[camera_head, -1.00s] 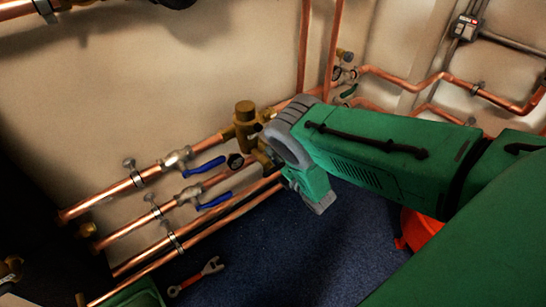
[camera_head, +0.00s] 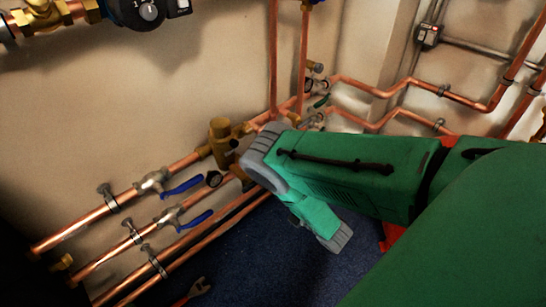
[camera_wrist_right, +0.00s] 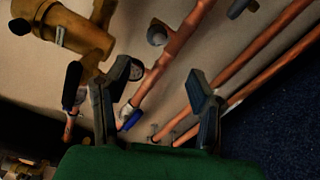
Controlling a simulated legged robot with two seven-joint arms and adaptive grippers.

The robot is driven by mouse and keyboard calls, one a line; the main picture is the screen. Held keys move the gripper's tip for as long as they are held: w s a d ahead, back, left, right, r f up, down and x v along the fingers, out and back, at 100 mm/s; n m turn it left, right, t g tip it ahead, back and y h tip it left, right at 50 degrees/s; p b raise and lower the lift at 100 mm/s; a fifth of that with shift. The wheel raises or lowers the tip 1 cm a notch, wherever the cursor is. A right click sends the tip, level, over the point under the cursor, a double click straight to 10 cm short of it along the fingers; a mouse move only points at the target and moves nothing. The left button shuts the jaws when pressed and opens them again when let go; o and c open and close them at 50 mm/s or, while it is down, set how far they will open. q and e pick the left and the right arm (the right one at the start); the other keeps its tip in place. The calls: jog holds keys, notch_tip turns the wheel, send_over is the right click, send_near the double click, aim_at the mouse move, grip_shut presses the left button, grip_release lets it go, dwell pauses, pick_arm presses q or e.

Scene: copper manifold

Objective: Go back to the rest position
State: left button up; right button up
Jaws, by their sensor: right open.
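My right arm comes in from the right in the head view, green with a grey wrist joint, its hand end hanging near the brass valve body (camera_head: 220,140) on the copper pipes. My right gripper (camera_wrist_right: 163,88) shows in the right wrist view with its two dark fingers spread apart. Nothing is between the fingertips; copper pipes (camera_wrist_right: 180,45) and the wall lie behind them. In the head view the arm hides the gripper's fingers. My left gripper is in neither view.
Two blue-handled valves (camera_head: 182,187) sit on the lower pipes. A wrench (camera_head: 197,290) lies on the blue floor (camera_head: 265,260). A red object (camera_head: 391,236) is partly behind my arm. Pipes (camera_head: 400,120) run along the right wall.

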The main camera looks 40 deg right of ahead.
dwell(0.5)
jog(key=s+a+r+m+g+p, duration=0.3)
jog(key=s+r+m+g+p, duration=0.1)
jog(key=s+m, duration=0.3)
jog(key=s+a+r+m+g+h+p, duration=0.1)
jog(key=s+a+r+m+g+p, duration=0.2)
jog(key=s+m+g, duration=0.4)
jog(key=s+a+r+m+g+p, duration=0.4)
jog(key=s+r+m+g, duration=0.2)
jog(key=s, duration=0.5)
jog(key=shift+s+a+m+h+p, duration=0.2)
jog(key=shift+s+m+h+p, duration=0.1)
jog(key=shift+m, duration=0.8)
jog(key=shift+w, duration=0.1)
